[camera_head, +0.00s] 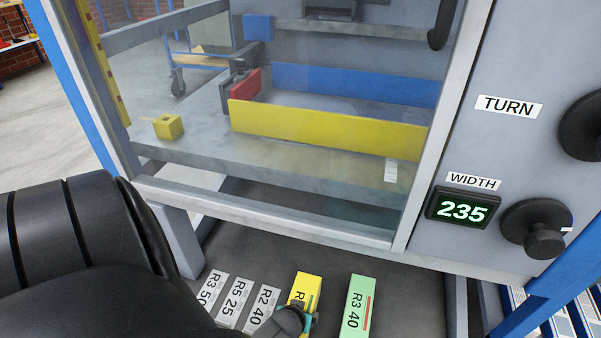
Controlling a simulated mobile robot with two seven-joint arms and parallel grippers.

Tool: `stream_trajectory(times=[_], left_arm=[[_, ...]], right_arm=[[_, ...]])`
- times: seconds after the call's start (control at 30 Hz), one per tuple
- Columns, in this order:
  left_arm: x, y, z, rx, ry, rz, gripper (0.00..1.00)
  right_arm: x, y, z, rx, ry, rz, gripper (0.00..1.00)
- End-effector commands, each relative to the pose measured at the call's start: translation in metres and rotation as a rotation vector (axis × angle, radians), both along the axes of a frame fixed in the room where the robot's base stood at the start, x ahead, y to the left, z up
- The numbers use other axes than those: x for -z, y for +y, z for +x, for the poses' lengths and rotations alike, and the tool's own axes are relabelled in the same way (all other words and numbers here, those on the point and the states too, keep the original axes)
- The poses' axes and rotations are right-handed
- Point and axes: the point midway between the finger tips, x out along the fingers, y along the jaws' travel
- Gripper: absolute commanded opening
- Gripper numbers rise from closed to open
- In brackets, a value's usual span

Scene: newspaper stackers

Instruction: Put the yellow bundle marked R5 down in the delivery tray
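A yellow bundle (304,284) lies on the dark grey surface (404,300) under the machine, in the lower middle of the head view. Only the first letter R of its marking shows; the rest is hidden by my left gripper (309,315). The gripper is at the bundle's near end, with a teal finger against or over it. The other finger is not clear, so its grip cannot be told. No mark shows whether this surface is the delivery tray. My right gripper is not in view.
A green bundle (357,308) marked R3 40 lies just right of the yellow one. Grey-white pieces marked R3 50 (212,287), R5 25 (235,300) and R2 40 (262,308) lie to its left. The machine's clear-panelled frame (270,225) overhangs behind. A blue rail (560,275) stands right.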

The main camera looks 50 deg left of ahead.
Motion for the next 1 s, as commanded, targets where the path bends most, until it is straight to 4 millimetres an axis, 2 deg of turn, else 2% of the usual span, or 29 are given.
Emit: stream_trajectory(times=[0.37, 0.4, 0.5, 0.53, 1.0], left_arm=[[0.0007, 0.0013, 0.0036, 0.001, -0.009, 0.004, 0.00], [0.0036, 0.0001, 0.0001, 0.000, 0.000, 0.000, 0.86], [0.0029, 0.0000, 0.0001, 0.000, 0.000, 0.000, 0.97], [0.0028, 0.0000, 0.0000, 0.000, 0.000, 0.000, 1.00], [-0.0028, -0.0007, -0.0012, -0.001, 0.001, -0.001, 1.00]], right_arm=[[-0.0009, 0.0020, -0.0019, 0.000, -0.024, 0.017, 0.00], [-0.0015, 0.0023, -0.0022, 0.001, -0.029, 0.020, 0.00], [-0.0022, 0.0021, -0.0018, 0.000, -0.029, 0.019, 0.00], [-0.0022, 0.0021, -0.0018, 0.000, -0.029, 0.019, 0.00], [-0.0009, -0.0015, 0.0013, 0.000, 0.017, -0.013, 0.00]])
